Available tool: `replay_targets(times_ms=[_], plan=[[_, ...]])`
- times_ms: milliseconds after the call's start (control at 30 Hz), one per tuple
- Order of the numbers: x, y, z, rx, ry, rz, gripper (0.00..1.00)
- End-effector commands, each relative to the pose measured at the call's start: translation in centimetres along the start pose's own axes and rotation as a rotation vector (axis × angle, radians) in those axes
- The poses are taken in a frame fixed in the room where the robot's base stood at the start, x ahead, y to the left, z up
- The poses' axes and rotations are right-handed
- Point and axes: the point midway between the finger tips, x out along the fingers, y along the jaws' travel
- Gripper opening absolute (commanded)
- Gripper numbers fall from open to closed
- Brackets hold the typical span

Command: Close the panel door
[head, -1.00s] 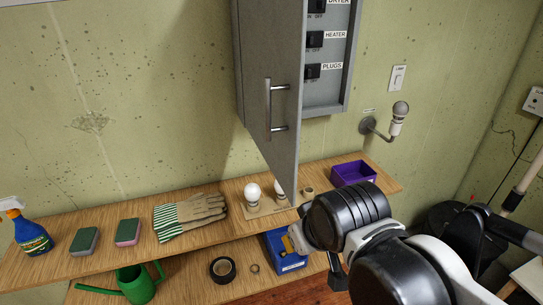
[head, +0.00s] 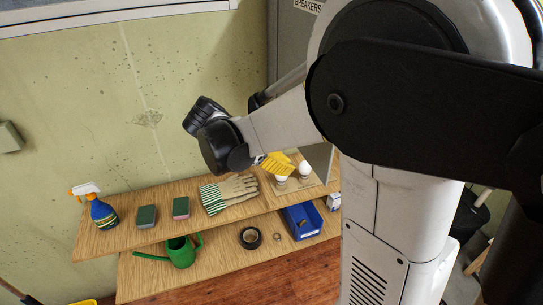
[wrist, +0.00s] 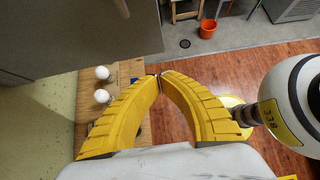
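The grey breaker panel (head: 283,45) hangs on the wall in the head view, mostly hidden behind my arm. A grey lower corner, apparently of its door (head: 320,160), shows below my arm. In the wrist view a flat grey surface, apparently the door (wrist: 80,35), fills the upper left, and its edge lies close to my fingertips. The door's handle is not visible, and I cannot tell its exact opening angle. My gripper (wrist: 159,76) has yellow fingers whose tips meet with nothing between them. It also shows in the head view (head: 276,165), above the shelf.
The wooden shelf (head: 150,232) below carries a spray bottle (head: 102,213), sponges, gloves (head: 228,192) and light bulbs (head: 281,179). A green watering can (head: 181,252), black tape (head: 250,238) and a blue bin (head: 302,220) sit lower. An orange bucket (wrist: 208,28) stands on the floor.

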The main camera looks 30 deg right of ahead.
Motion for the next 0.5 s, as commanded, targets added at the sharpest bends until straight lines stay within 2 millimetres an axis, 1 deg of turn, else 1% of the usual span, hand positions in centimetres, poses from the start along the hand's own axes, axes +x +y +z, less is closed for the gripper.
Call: replay_targets(times_ms=[33, 300, 367, 500], plan=[[1.1, -0.1, -0.1, 0.003, 0.0, -0.002, 0.0], [7.0, 0.0, -0.1, 0.005, 0.001, -0.002, 0.0], [8.1, 0.0, -0.1, 0.005, 0.001, -0.001, 0.0], [9.6, -0.1, 1.5, 0.005, 0.001, -0.001, 0.0]])
